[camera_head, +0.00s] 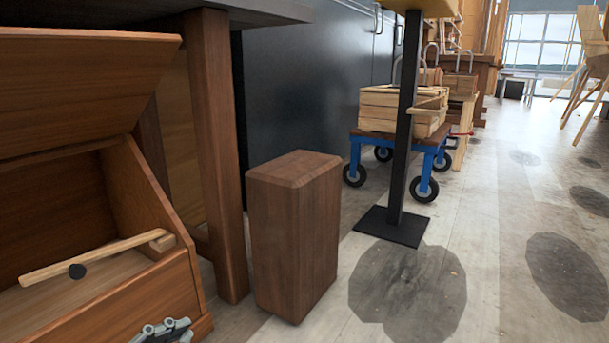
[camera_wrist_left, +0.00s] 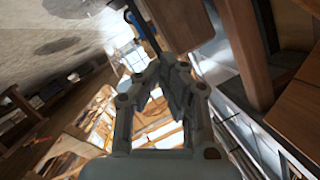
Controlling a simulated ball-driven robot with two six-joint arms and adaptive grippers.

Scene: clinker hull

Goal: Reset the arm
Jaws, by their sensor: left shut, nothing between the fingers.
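My left gripper (camera_head: 166,328) shows at the bottom edge of the head view, in front of the open wooden chest (camera_head: 120,309). Only its grey finger linkage is in the picture; the rest is cut off. In the left wrist view the fingers of my left gripper (camera_wrist_left: 174,68) come together with nothing held between them. My right gripper is in neither view.
A wooden mallet-like tool (camera_head: 100,258) lies in the chest. A brown wooden block (camera_head: 293,236) stands beside a table leg (camera_head: 216,150). Behind are a black post (camera_head: 402,130) and a blue-legged cart (camera_head: 428,155) with a crate (camera_head: 384,110).

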